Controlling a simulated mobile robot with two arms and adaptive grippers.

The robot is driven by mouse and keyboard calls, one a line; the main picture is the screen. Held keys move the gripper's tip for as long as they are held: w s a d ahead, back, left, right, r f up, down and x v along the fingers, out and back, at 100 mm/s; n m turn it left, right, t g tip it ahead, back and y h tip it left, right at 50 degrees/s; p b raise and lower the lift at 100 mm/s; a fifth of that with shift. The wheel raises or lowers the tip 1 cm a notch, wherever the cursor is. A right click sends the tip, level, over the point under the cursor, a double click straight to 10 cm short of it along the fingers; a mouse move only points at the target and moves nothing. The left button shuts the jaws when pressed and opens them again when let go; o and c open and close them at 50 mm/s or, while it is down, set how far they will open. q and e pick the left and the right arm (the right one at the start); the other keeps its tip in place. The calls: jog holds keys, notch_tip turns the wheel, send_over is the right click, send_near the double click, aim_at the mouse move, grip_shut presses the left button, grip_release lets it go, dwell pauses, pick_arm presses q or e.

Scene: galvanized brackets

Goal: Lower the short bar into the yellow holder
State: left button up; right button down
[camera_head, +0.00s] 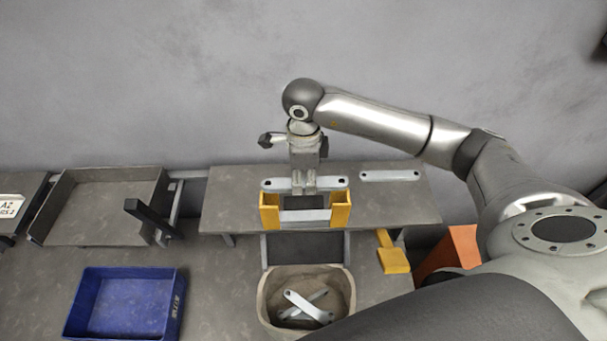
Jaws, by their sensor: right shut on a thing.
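The yellow holder (341,210) stands at the front of the grey raised shelf. It shows two yellow uprights, with a pale metal strip low between them. My right gripper (304,189) points down above the gap and is shut on the middle of the short bar (332,183). This bar is pale metal with a hole near each end. It is about level and runs left to right across the tops of the uprights. I cannot tell whether it touches them. My left gripper is not in view.
Another pale bar (390,175) lies on the shelf (232,205) to the right. In front are a round-cornered bin (270,318) with loose bars, a blue crate (76,315) and a yellow piece (393,260). A grey tray (100,210) stands left. The wall is close behind.

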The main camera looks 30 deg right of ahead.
jog(key=shift+f+b, duration=1.05)
jog(key=shift+f, duration=1.05)
jog(key=shift+f+b, duration=2.8)
jog(key=shift+b, duration=0.05)
jog(key=c, duration=1.1)
grip_release()
jog(key=shift+o, duration=0.2)
notch_tip(320, 180, up, 12)
